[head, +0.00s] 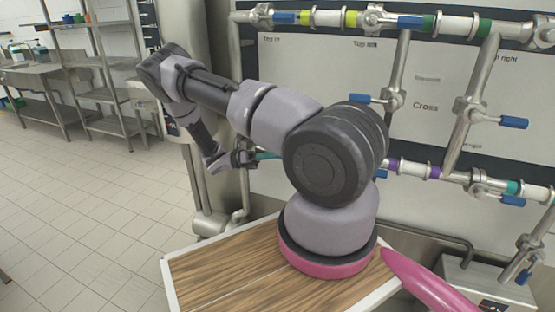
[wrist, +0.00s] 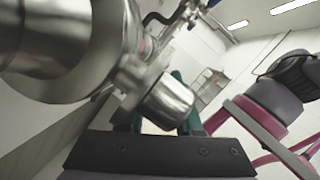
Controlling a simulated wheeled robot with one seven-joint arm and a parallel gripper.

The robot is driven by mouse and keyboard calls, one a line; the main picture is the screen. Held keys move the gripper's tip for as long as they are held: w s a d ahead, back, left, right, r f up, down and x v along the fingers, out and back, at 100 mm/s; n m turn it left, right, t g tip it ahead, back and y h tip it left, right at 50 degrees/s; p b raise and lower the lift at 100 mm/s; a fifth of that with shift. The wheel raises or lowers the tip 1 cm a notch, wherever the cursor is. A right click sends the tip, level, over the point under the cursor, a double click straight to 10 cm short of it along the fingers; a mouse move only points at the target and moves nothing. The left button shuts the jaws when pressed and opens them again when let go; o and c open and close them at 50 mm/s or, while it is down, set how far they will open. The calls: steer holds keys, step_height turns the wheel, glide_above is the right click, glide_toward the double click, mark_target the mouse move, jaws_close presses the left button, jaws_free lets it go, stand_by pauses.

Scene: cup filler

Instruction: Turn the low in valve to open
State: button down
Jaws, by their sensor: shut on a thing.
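My gripper (head: 266,155) is at the pipework left of my arm's big joint, with its teal fingertips pointing right. In the wrist view my gripper (wrist: 158,118) has its two teal fingers on either side of a rounded steel part of the low in valve (wrist: 170,98), and it is shut on it. The valve's handle is not clear in the wrist view. In the head view the valve is hidden behind my arm.
Other valves with blue handles sit on the panel pipes, such as the cross valve (head: 374,100) and one at lower right (head: 513,200). A large steel pipe body (wrist: 70,50) fills the wrist view's upper left. Tiled floor (head: 80,210) is clear at left.

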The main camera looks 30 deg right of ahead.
steer(key=shift+r+g+h, duration=0.3)
steer(key=shift+r+h, duration=0.2)
steer(key=shift+h, duration=0.2)
steer(key=c, duration=0.6)
jaws_free()
steer(key=v, duration=1)
steer(key=shift+w+a, duration=0.3)
steer(key=shift+f, duration=0.15)
